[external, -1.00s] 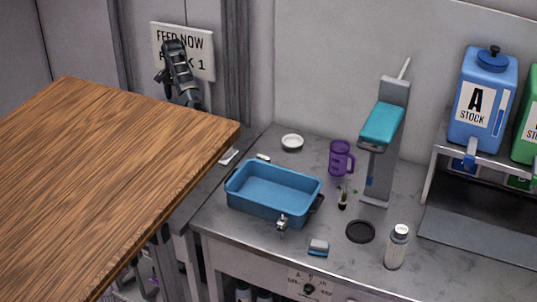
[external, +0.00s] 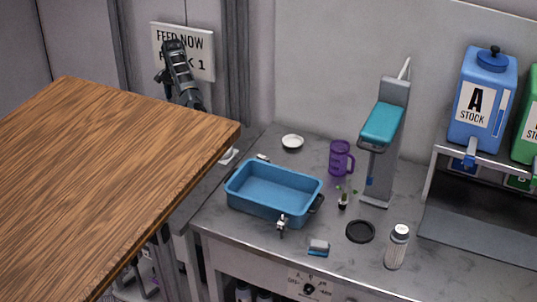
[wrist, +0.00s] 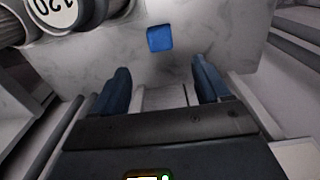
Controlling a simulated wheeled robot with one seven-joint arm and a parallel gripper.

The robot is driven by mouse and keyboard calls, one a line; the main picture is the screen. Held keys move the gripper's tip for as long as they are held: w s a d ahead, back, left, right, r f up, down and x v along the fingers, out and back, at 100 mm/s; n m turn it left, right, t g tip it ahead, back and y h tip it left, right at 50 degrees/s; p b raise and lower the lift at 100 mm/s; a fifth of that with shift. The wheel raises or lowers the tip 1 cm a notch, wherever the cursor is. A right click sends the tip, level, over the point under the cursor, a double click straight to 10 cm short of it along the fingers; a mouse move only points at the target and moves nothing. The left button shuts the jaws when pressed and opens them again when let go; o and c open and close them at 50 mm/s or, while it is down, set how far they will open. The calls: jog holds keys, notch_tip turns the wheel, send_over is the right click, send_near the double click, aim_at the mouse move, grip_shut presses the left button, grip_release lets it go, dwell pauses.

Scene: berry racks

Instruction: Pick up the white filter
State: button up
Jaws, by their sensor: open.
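No object in view can be told with certainty as the white filter. In the external view, a small round white dish-like thing (external: 292,142) lies at the back of the grey counter. A small white piece (external: 229,156) shows beside the wooden tabletop's right corner. In the wrist view, my gripper (wrist: 162,78) has its two dark blue fingers apart. A pale ridged block (wrist: 161,97) shows between them, low in the picture; I cannot tell whether it is the filter or whether a finger touches it.
A wooden tabletop (external: 110,170) fills the left foreground. The counter holds a blue tray (external: 262,210), purple mug (external: 339,158), teal-topped stand (external: 381,125), black disc (external: 360,232) and white bottle (external: 397,247). A blue block (wrist: 160,38) lies beyond my fingers on a pale surface.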

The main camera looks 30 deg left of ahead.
jog(key=shift+o, duration=0.8)
